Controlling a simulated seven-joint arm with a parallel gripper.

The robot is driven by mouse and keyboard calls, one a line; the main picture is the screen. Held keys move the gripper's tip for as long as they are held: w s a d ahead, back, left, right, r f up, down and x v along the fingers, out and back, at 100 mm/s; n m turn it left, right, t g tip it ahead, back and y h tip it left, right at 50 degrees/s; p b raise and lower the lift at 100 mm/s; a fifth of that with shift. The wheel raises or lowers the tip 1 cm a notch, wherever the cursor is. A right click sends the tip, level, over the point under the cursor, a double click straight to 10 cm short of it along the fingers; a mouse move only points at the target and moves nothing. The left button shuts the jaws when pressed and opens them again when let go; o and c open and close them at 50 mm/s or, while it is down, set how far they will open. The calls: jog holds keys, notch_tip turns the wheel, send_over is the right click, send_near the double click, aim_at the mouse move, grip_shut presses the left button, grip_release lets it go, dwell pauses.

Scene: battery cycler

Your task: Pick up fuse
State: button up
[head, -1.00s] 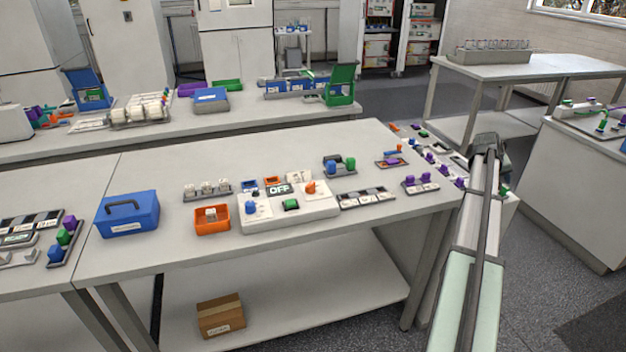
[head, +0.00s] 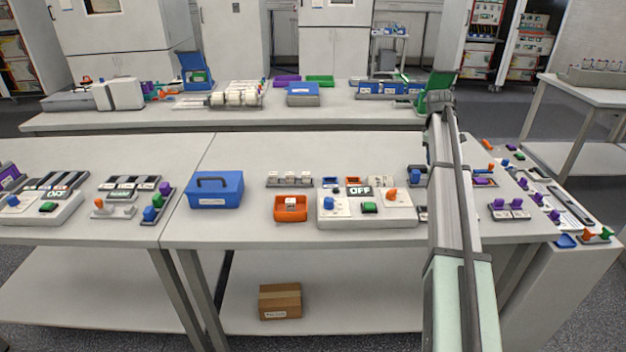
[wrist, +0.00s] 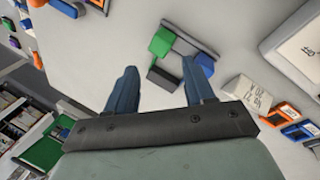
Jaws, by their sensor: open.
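I cannot tell for sure which object is the fuse. A small pale labelled piece (head: 291,203) in the orange bin (head: 291,215) and several small white pieces in a grey rack (head: 289,180) are possible ones. My gripper (wrist: 160,76) is open and empty in the wrist view, its two blue-grey fingers apart. Beyond the fingertips is a grey block with a green knob (wrist: 161,42) and a blue part (wrist: 206,64), apart from the fingers. In the head view the forearm hides much of this block, and the fingers cannot be made out.
The cycler panel (head: 340,214) reads OFF and stands right of the orange bin. A blue toolbox (head: 215,190) stands to the bin's left. Switch blocks with purple knobs (head: 509,204) lie right of my arm. The bench front (head: 330,238) is mostly clear.

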jog(key=w+a+r+n+y, duration=0.1)
jog(key=w+a+n, duration=0.15)
jog(key=a, duration=0.85)
jog(key=w+a+r+n+y, duration=0.1)
jog(key=a+r+n, duration=0.15)
jog(key=a, duration=0.75)
notch_tip(320, 180, up, 2)
jog(key=n+g, duration=0.2)
jog(key=n, duration=0.3)
send_over(306, 173)
jog(key=shift+y, duration=0.4)
jog(key=f, duration=0.7)
jog(key=shift+s+d, duration=0.25)
jog(key=shift+w+a+f, duration=0.1)
jog(key=shift+a+f, duration=0.05)
jog(key=shift+f, duration=1.35)
jog(key=shift+w+a+f, duration=0.1)
jog(key=shift+f, duration=1.4)
grip_shut()
